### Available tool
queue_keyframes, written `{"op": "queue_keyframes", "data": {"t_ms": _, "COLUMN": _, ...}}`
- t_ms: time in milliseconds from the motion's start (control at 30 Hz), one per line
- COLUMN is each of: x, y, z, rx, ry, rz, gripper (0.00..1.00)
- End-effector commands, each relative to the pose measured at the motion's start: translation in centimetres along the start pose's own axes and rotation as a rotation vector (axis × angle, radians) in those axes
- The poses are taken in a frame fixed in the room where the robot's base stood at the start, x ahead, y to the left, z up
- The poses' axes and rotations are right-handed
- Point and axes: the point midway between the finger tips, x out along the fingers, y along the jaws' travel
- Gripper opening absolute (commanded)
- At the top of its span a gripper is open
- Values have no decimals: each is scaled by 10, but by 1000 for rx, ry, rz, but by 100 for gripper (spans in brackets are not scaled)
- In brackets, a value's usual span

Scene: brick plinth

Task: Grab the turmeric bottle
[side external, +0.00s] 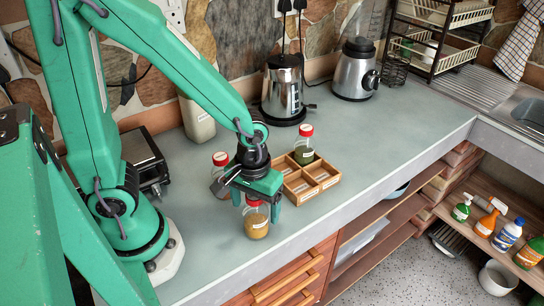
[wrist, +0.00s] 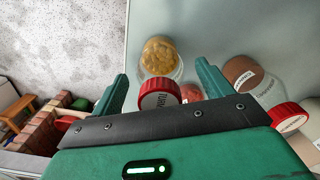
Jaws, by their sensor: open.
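The turmeric bottle (side external: 257,222) is a clear jar with yellow-brown contents and a red cap, upright near the counter's front edge. My gripper (side external: 257,205) is open above and around the bottle's upper part. In the wrist view my gripper (wrist: 161,88) has one finger on each side of the bottle, with visible gaps. Its palm is just beyond the cap.
A red-capped jar (side external: 220,160) stands behind my gripper. Brown contents of another jar (wrist: 243,72) show close to the right finger. A kettle (side external: 284,90) and blender (side external: 356,72) stand farther back.

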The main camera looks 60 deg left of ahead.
Motion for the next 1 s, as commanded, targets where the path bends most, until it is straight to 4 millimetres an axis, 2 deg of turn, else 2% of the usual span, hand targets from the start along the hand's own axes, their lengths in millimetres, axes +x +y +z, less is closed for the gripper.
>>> {"op": "queue_keyframes", "data": {"t_ms": 467, "x": 0, "y": 0, "z": 0, "rx": 0, "ry": 0, "rz": 0, "gripper": 79}}
{"op": "queue_keyframes", "data": {"t_ms": 700, "x": 0, "y": 0, "z": 0, "rx": 0, "ry": 0, "rz": 0, "gripper": 32}}
{"op": "queue_keyframes", "data": {"t_ms": 800, "x": 0, "y": 0, "z": 0, "rx": 0, "ry": 1, "rz": 1, "gripper": 15}}
{"op": "queue_keyframes", "data": {"t_ms": 1000, "x": 0, "y": 0, "z": 0, "rx": 0, "ry": 1, "rz": 1, "gripper": 15}}
